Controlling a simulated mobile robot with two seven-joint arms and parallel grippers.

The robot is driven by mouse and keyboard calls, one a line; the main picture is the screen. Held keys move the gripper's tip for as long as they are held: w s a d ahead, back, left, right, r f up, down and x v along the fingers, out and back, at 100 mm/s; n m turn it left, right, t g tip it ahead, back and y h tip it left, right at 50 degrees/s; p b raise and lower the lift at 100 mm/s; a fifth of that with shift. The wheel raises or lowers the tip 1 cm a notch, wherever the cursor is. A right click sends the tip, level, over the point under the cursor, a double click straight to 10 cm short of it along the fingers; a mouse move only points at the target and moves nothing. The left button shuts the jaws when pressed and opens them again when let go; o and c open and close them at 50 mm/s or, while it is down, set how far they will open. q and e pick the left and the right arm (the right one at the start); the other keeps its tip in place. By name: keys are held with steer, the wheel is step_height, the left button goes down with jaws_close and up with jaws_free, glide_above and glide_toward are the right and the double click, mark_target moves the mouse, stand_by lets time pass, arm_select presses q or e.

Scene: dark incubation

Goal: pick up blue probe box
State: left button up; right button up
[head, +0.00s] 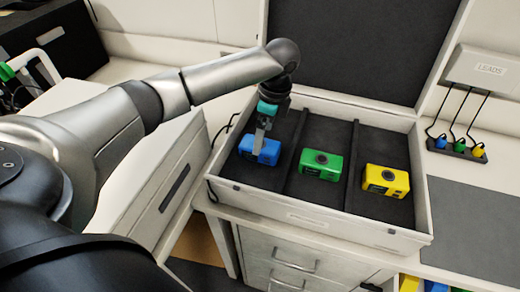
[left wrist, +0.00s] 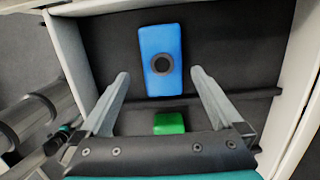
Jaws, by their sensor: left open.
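The blue probe box (head: 269,152) sits in the left compartment of the open case (head: 330,218). In the left wrist view the blue box (left wrist: 160,40) lies on the dark case floor with its round dark knob facing up. My left gripper (head: 259,148) is over the left compartment and partly covers the blue box in the head view. In the left wrist view my left gripper (left wrist: 160,76) is open and empty, its two fingers spread wider than the box. The box lies mostly beyond the fingertips. My right gripper is not in view.
A green box (head: 321,165) sits in the middle compartment and a yellow box (head: 387,181) in the right one. Dark dividers and pale walls bound the compartments. The raised dark lid (head: 360,45) stands behind. A leads holder (head: 485,70) with cables hangs at the right.

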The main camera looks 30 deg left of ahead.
arm_select(q)
steer(key=shift+a+f, duration=0.2)
steer(key=shift+f, duration=0.7)
steer(key=shift+a+f, duration=0.25)
steer(key=shift+f, duration=0.6)
steer(key=shift+a+f, duration=0.2)
steer(key=shift+f, duration=0.7)
steer(key=shift+c, duration=0.2)
jaws_close()
steer(key=shift+w+r, duration=0.1)
